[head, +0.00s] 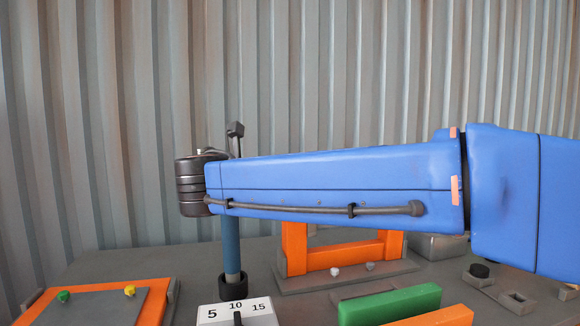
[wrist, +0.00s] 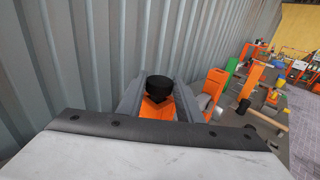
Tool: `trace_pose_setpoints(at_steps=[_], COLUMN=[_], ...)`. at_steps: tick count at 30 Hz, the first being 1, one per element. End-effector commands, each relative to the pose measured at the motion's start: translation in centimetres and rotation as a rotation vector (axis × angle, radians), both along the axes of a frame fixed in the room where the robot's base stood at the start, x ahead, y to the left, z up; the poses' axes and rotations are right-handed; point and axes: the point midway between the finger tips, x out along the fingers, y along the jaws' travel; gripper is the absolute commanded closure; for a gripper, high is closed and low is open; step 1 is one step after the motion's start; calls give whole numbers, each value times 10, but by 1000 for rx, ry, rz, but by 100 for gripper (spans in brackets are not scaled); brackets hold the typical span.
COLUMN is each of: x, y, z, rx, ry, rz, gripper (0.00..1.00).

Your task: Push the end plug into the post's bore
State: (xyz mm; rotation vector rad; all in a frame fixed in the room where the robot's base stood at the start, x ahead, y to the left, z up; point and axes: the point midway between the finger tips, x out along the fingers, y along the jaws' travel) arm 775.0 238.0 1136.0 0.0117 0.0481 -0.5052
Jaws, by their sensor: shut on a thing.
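My gripper (wrist: 158,98) shows in the wrist view, its two grey fingers shut on a black round end plug (wrist: 160,82). The plug's wide cap sits above the fingers' line and its darker lower part narrows between them. An orange surface (wrist: 150,110) shows just behind and below the plug; I cannot tell whether it is the post, or whether the plug touches it. No bore is visible. In the head view my blue arm crosses the middle, and I cannot make out the fingers or the held plug there.
An orange frame (head: 296,250) stands on a grey base behind my arm. A green bar (head: 390,305) and an orange bar (head: 440,317) lie in front. A black disc (head: 479,270) sits at right.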

Motion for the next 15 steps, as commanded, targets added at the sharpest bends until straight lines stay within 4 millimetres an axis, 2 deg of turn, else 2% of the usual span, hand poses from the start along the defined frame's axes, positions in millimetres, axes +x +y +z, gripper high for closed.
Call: trace_pose_setpoints(at_steps=[4, 5, 7, 15], x=[0, 0, 0, 0], y=[0, 0, 0, 0], z=[-3, -3, -3, -3], rx=[-1, 0, 0, 0], ry=[0, 0, 0, 0], rz=[0, 0, 0, 0], gripper=[89, 63, 46, 46])
